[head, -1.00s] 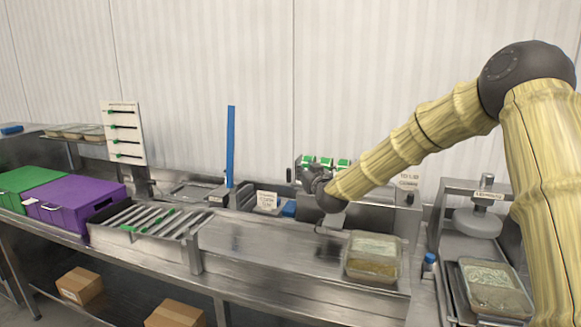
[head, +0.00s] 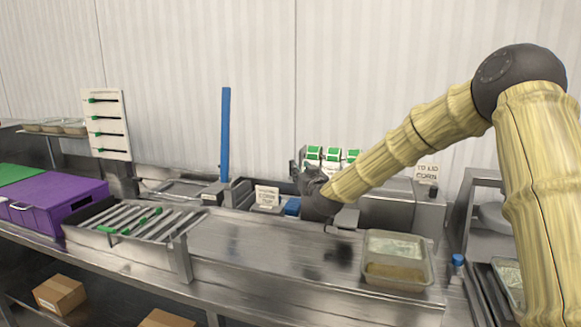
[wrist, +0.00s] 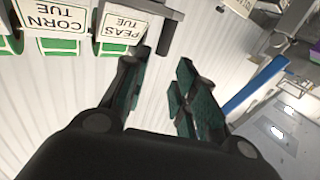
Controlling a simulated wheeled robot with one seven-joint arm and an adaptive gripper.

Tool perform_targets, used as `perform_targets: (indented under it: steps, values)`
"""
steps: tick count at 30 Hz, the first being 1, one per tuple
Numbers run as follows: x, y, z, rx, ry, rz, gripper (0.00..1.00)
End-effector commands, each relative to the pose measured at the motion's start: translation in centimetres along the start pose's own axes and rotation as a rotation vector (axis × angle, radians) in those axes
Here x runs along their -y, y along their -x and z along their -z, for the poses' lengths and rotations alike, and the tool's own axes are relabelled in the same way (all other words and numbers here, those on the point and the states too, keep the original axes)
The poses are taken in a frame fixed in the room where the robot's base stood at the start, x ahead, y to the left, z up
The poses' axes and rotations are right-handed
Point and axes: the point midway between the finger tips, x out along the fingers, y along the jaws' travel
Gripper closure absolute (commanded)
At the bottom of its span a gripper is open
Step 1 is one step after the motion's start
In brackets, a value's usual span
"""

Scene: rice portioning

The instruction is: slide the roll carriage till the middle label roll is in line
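Three green-and-white label rolls stand in a row behind my gripper in the head view, with the middle label roll (head: 333,155) between two others. In the wrist view the labels are upside down: the CORN TUE label (wrist: 55,17) is in the middle, PEAS TUE (wrist: 121,27) is to its right, and a third is cut off at left. A dark bracket with a short post (wrist: 167,36), seemingly part of the roll carriage, sits beside the PEAS label. My gripper (wrist: 164,62) is open, its fingertips close to this post. Whether they touch it is unclear.
A tray of food (head: 398,272) stands on the steel bench right of my gripper. A slatted roller rack (head: 130,225) and a purple box (head: 55,198) are at left. A blue upright post (head: 225,135) stands behind the bench. The bench middle is clear.

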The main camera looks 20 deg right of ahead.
Motion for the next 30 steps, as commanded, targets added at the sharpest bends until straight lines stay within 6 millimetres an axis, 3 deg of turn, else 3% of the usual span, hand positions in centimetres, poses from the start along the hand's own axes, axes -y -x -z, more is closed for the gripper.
perform_targets:
  steps: [21,30]
  values:
    - [0.5,-8.6,0.1,0.0,0.0,0.004,0.72]
    - [0.5,-10.6,0.1,0.0,0.001,0.005,0.72]
